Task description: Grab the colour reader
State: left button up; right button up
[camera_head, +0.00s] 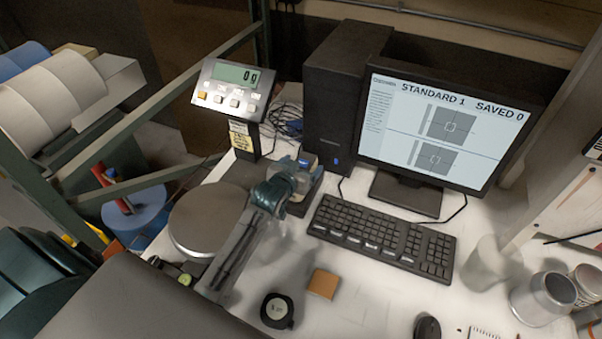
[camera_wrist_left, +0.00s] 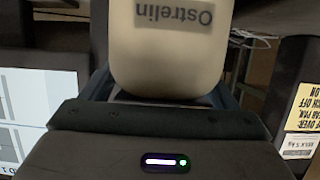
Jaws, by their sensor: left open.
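The colour reader (camera_wrist_left: 165,55) is a rounded cream device with an "Ostrelin" label, upside down in the left wrist view. In the head view it is mostly hidden behind my left gripper (camera_head: 284,183); a small part with a blue patch (camera_head: 307,162) shows beside the black computer tower. My left gripper is open, with its fingers on either side of the reader's near end. I cannot tell whether they touch it. My right gripper is not in view.
A scale display (camera_head: 233,87) reading 0 g and a round scale plate (camera_head: 208,219) stand to the left. The monitor (camera_head: 440,127) and keyboard (camera_head: 382,236) are to the right.

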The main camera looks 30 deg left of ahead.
pick_arm(q)
jog(key=shift+r, duration=0.1)
jog(key=c, duration=1.5)
jog(key=shift+c, duration=0.2)
